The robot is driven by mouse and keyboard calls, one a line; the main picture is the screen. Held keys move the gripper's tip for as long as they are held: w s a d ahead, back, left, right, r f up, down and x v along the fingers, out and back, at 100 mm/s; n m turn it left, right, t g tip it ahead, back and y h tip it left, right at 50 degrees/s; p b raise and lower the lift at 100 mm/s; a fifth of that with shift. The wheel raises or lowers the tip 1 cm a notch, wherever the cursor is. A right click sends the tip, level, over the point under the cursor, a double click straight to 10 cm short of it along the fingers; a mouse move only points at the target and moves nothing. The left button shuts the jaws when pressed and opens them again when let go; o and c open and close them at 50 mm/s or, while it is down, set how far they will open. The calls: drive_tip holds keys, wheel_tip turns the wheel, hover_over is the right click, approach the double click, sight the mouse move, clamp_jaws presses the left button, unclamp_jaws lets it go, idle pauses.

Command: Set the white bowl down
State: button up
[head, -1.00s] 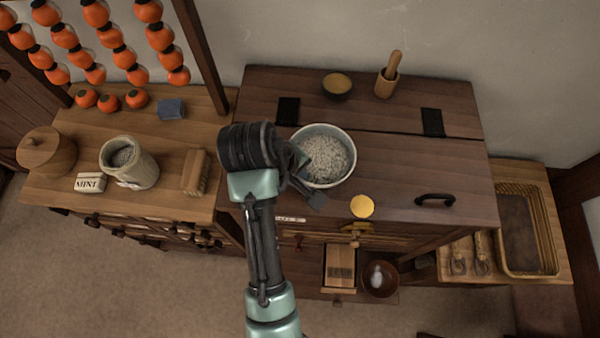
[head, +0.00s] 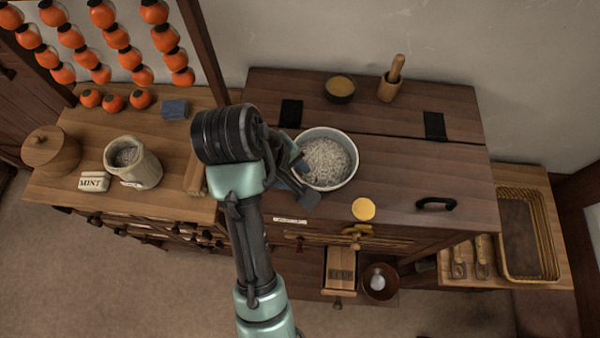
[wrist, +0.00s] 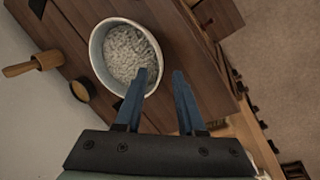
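The white bowl (head: 350,176), full of pale grain (head: 326,158), stands upright on the dark wooden chest top (head: 410,170), left of its middle. It also shows in the wrist view (wrist: 97,50). My gripper (head: 300,185) is at the bowl's near left side in the head view. In the wrist view my gripper (wrist: 160,75) has its two blue fingers apart with a clear gap. One fingertip overlaps the bowl's inside and the other is outside, so they straddle the rim without visibly pinching it. My wrist hides part of the bowl's left side in the head view.
A yellow disc (head: 363,209) and a black handle (head: 435,203) lie right of the bowl. Behind are a small dark bowl (head: 340,88) and a mortar (head: 388,88). A grain sack (head: 135,163) stands on the left counter. The chest's right side is mostly clear.

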drive_tip(key=p+v, duration=0.5)
drive_tip(key=v, duration=0.1)
drive_tip(key=shift+r, duration=0.2)
drive_tip(key=w+r+m+t+y, duration=0.15)
drive_tip(key=w+r+t, duration=0.5)
drive_tip(key=r, duration=0.75)
drive_tip(key=w+r+m+t+y, duration=0.1)
drive_tip(key=w+r+m+t, duration=0.2)
drive_tip(key=w+r+t, duration=0.7)
drive_tip(key=s+d+r+m+t, duration=0.1)
drive_tip(key=s+r, duration=0.3)
drive_tip(key=r, duration=0.7)
drive_tip(key=s+d+r+m+t, duration=0.2)
drive_tip(key=s+r+t, duration=0.2)
drive_tip(key=r, duration=0.7)
drive_tip(key=s+d+r+m+t, duration=0.1)
drive_tip(key=s+d+r+t, duration=0.1)
drive_tip(key=s+r, duration=0.4)
wheel_tip(320, 180, up, 5)
drive_tip(key=shift+s+d+m+t, duration=0.2)
drive_tip(key=shift+m+t, duration=0.15)
drive_tip(key=shift+t, duration=0.2)
